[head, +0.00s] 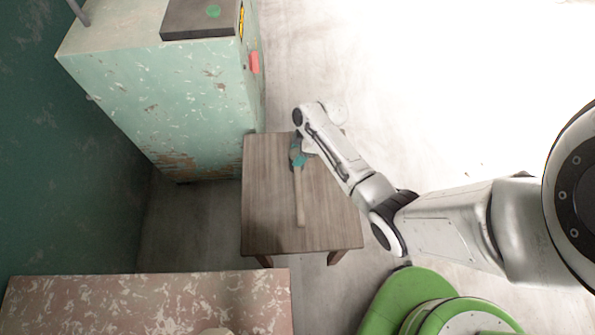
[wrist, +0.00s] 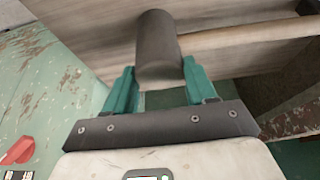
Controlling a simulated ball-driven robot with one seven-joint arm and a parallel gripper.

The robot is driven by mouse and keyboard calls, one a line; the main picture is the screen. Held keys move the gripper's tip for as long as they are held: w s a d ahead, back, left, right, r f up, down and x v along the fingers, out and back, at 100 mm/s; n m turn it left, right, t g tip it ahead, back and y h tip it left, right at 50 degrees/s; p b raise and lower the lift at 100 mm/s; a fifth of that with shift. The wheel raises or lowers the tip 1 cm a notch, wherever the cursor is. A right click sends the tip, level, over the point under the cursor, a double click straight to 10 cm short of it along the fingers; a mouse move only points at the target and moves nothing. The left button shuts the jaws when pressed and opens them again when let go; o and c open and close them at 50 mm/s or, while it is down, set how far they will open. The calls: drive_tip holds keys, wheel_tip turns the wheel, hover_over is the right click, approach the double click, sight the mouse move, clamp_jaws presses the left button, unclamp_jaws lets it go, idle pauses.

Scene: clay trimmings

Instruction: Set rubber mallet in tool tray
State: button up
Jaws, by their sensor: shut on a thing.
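The rubber mallet has a dark cylindrical head (wrist: 158,42) and a pale wooden handle (head: 300,204). My gripper (head: 297,156) is over the far part of a small wooden table, shut on the mallet's head. In the wrist view the head sits between the teal fingers of my gripper (wrist: 159,68), and the handle runs off to the right. In the head view the handle points toward the table's near edge, and the head is mostly hidden by my gripper. I cannot tell if the mallet touches the tabletop. I can make out no tool tray in either view.
The wooden table (head: 262,205) is otherwise bare. A chipped mint-green cabinet (head: 165,95) stands behind it on the left, with a dark slab (head: 198,20) on top. A worn pinkish surface (head: 130,305) is at the lower left. Open floor lies to the right.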

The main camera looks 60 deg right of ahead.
clamp_jaws()
drive_tip(key=shift+r, duration=0.1)
